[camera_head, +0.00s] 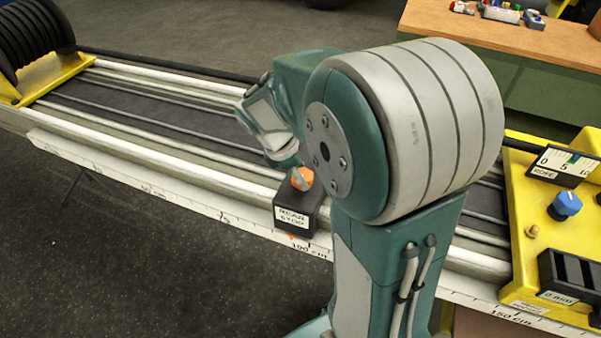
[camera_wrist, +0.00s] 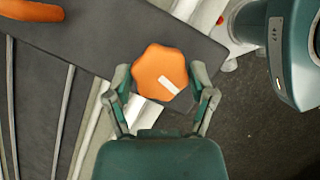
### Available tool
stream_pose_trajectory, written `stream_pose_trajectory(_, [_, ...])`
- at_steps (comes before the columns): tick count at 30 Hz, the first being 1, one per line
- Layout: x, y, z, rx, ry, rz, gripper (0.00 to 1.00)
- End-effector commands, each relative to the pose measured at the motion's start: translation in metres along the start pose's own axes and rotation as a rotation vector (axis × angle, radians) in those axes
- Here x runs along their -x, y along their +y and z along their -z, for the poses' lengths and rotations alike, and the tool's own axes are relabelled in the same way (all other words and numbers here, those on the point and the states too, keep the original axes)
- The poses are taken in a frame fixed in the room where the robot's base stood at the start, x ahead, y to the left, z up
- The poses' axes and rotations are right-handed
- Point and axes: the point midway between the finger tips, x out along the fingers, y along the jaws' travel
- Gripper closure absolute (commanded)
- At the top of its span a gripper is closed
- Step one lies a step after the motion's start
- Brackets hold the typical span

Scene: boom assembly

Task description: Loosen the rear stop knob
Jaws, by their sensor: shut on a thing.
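The rear stop (camera_head: 298,205) is a dark block labelled "REAR STOP", sitting on the front rail by the 100 cm mark. Its orange knob (camera_head: 303,178) is on top, partly hidden by my arm. In the wrist view the knob (camera_wrist: 160,72) is a lobed orange disc with a white stripe pointing to the lower right. My gripper (camera_wrist: 161,82) is shut on the knob, one finger on each side. In the head view the fingers are hidden behind my arm.
A white scale (camera_head: 180,190) runs along the rail's front edge. A black coil on a yellow stand (camera_head: 55,75) is at the far left. A yellow panel (camera_head: 545,215) with a blue knob (camera_head: 565,206) is at the right. A wooden bench (camera_head: 500,40) stands behind.

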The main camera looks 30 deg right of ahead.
Motion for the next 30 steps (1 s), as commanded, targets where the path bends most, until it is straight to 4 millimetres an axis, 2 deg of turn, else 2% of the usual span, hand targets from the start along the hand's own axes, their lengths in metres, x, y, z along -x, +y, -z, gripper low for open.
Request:
stream_pose_trajectory(11, [-0.001,-0.001,-0.001,0.005,-0.003,0.003,0.76])
stream_pose_trajectory(12, [-0.001,-0.001,-0.001,0.005,-0.003,0.003,0.2])
stream_pose_trajectory(13, [-0.001,-0.001,-0.001,0.005,-0.003,0.003,0.06])
stream_pose_trajectory(14, [-0.001,-0.001,-0.001,0.004,-0.003,0.003,0.0])
stream_pose_trajectory(26, [0.0,-0.001,0.0,0.003,-0.001,0.001,0.0])
stream_pose_trajectory(30, [0.009,0.0,0.0,0.003,-0.001,-0.002,0.0])
